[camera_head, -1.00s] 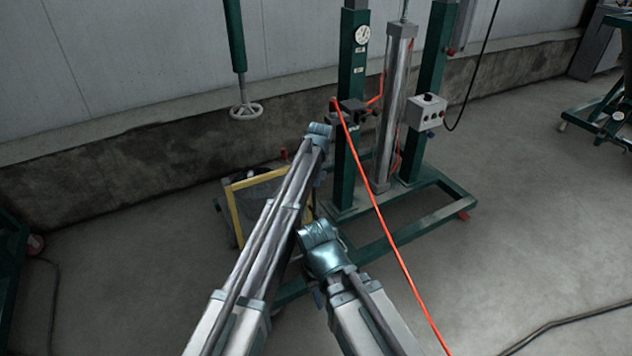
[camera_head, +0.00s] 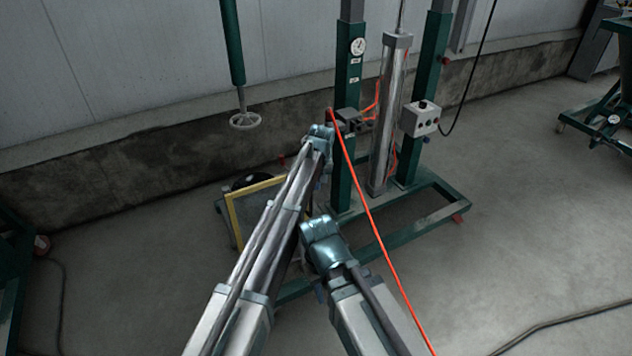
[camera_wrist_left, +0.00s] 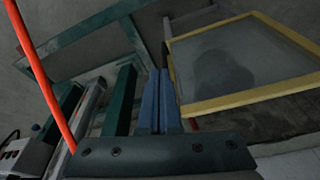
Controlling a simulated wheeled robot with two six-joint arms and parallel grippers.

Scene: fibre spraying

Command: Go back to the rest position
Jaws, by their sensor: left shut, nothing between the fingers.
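My left arm comes up from the lower left in the head view. Its teal end (camera_head: 320,140) is in front of the green press stand, and its fingers are hard to make out there. In the left wrist view my left gripper's blue fingers (camera_wrist_left: 160,98) are together, with nothing between them. They point towards the stand's green base and the yellow frame. My right arm (camera_head: 322,242) shows lower down, right of the left arm; its gripper fingers do not show.
A green press stand (camera_head: 345,100) with a grey control box (camera_head: 420,119) is ahead. A red hose (camera_head: 370,215) crosses near my arms. A yellow frame (camera_head: 233,220) leans behind my left arm. A valve wheel (camera_head: 245,121) hangs by the wall. Floor at right is mostly clear.

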